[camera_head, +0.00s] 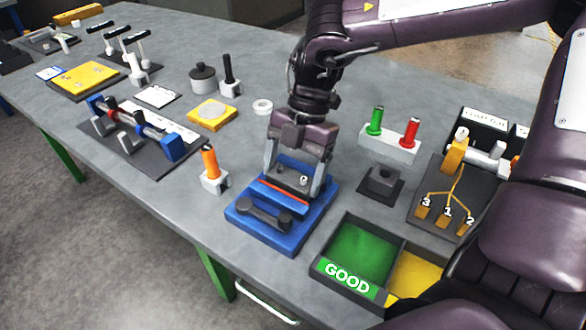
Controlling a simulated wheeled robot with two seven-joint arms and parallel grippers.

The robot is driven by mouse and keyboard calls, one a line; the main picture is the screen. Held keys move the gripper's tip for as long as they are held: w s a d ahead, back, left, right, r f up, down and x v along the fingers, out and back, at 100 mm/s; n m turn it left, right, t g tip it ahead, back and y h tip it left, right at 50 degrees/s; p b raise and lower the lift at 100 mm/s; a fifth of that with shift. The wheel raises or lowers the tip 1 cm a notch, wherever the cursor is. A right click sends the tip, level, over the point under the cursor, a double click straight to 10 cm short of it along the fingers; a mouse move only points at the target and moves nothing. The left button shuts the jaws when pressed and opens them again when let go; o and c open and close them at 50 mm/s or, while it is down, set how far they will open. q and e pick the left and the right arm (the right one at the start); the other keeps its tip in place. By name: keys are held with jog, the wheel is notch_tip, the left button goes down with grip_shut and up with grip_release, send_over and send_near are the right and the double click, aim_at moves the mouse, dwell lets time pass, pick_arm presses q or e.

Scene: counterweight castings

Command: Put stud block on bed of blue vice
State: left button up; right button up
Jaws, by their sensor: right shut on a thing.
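The blue vice (270,237) stands near the front edge of the table, with a dark grey bar-shaped part on its front. My right gripper (292,192) is directly over the back part of the vice, pointing down. Its fingers are shut on a grey block with small studs, the stud block (289,180). The block is between the fingers, low at the vice bed, behind an orange-red strip. I cannot tell whether the block's underside touches the bed, as the strip hides it. My left gripper is not in view.
A bin marked GOOD (347,275) with a green floor is right of the vice. A dark square fixture (381,181) and a block with green and red handles (388,149) stand behind it. An orange-handled tool (210,164) stands close on the left.

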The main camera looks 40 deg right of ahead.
jog(key=shift+f, duration=0.1)
jog(key=o, duration=1.5)
jog(key=v, duration=1.2)
